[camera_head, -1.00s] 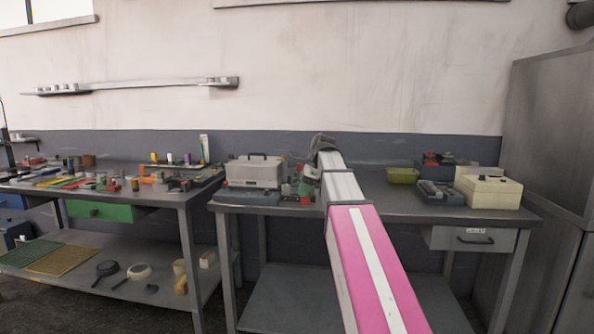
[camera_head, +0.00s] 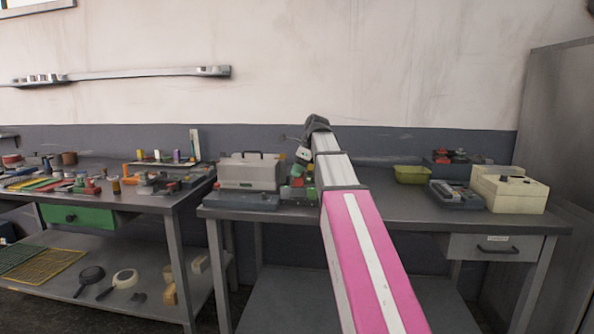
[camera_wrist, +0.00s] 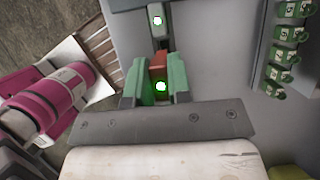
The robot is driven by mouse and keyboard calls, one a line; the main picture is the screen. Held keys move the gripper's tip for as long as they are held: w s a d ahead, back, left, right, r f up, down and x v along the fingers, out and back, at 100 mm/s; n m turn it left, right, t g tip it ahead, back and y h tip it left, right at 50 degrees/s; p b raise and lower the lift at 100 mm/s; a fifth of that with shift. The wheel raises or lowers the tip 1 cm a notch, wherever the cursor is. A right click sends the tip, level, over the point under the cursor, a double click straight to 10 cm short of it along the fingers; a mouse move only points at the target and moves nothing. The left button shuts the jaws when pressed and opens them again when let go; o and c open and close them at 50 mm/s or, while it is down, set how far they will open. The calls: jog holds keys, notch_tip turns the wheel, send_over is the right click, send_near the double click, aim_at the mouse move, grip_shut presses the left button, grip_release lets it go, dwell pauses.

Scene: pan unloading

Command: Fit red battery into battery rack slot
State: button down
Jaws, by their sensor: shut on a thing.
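In the wrist view my gripper (camera_wrist: 161,82) has green fingers closed on the red battery (camera_wrist: 158,64). Only a short reddish part of the battery shows between the fingers; the rest is hidden. A green glowing spot lies in front of it. Just beyond the fingers is a narrow grey piece (camera_wrist: 158,38) with a white glowing spot; I cannot tell whether it belongs to the battery rack or whether the battery touches it. In the head view my gripper (camera_head: 301,165) is small, over the right workbench beside a grey toolbox, and its fingertips are unclear.
In the head view, a grey-beige toolbox (camera_head: 248,172) is left of my gripper. A yellow-green bin (camera_head: 412,175) and cream box (camera_head: 510,190) stand right.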

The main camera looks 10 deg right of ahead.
aim_at(298, 181)
jog(key=shift+f, duration=0.2)
jog(key=shift+f, duration=1.8)
jog(key=shift+f, duration=1.35)
dwell(0.3)
jog(key=c, duration=1)
grip_release()
jog(key=v, duration=1)
jog(key=shift+d+r, duration=0.15)
jog(key=shift+r, duration=0.25)
